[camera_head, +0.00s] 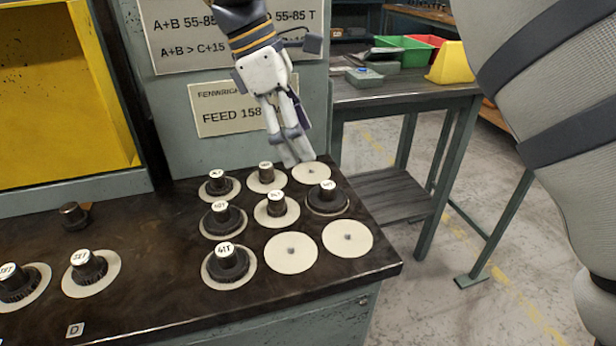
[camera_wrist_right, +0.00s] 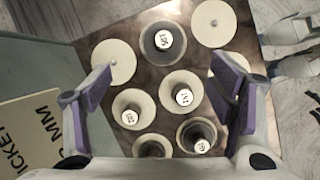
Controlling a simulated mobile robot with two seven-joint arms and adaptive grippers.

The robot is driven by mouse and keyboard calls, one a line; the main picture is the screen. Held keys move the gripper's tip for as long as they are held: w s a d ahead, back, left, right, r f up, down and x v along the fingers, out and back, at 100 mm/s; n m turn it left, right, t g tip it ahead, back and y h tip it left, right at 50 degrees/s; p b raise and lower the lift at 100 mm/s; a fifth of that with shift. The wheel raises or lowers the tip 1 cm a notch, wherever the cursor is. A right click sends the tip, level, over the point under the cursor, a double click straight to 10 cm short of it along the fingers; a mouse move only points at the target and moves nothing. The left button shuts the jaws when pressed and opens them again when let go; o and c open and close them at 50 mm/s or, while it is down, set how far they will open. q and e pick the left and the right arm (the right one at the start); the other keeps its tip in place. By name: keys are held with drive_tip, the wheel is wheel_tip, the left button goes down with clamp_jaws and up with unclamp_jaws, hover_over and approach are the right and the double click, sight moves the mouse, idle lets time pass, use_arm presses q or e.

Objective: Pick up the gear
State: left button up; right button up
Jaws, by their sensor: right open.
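Several dark gears with white-topped, labelled hubs stand on pale round discs on the bench. They include a far-left gear (camera_head: 218,183), a back-middle gear (camera_head: 266,176), a centre gear (camera_head: 276,205), a wide right gear (camera_head: 327,200), a middle-left gear (camera_head: 223,220) and a front gear (camera_head: 228,262). My right gripper (camera_head: 297,160) points down above the bench's back part, near an empty disc (camera_head: 311,172). It is open and empty. In the right wrist view, the centre gear (camera_wrist_right: 183,96) and wide gear (camera_wrist_right: 163,40) lie below, between the spread fingers. My left gripper is out of view.
More bare discs (camera_head: 291,252) (camera_head: 348,239) lie at the bench's front right. Two further gears (camera_head: 87,266) (camera_head: 12,283) stand at left, with a dark knob (camera_head: 73,215) behind. A grey panel with signs (camera_head: 232,105) rises behind. A side table (camera_head: 400,90) holds bins.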

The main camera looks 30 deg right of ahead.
sight(327, 185)
drive_tip(key=s+f, duration=0.1)
drive_tip(key=s+d+f, duration=0.1)
drive_tip(key=f, duration=0.1)
drive_tip(key=shift+s+d, duration=0.15)
drive_tip(key=x, duration=0.4)
drive_tip(key=p+x, duration=0.1)
drive_tip(key=x, duration=0.2)
drive_tip(key=shift+w, duration=0.3)
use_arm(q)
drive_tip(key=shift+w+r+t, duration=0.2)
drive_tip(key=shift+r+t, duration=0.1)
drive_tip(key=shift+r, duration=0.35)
use_arm(e)
drive_tip(key=c, duration=1.6)
wheel_tip(327, 185, up, 4)
drive_tip(key=shift+f, duration=0.15)
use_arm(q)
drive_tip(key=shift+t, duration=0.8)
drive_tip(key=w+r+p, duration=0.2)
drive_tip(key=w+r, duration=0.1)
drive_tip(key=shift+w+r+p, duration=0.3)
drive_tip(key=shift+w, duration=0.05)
use_arm(e)
drive_tip(key=s+a+r, duration=0.5)
drive_tip(key=s+r, duration=0.1)
drive_tip(key=s, duration=0.1)
drive_tip(key=s+a+r, duration=0.3)
drive_tip(key=s, duration=0.1)
drive_tip(key=shift+a+r, duration=0.1)
drive_tip(key=shift+a, duration=0.25)
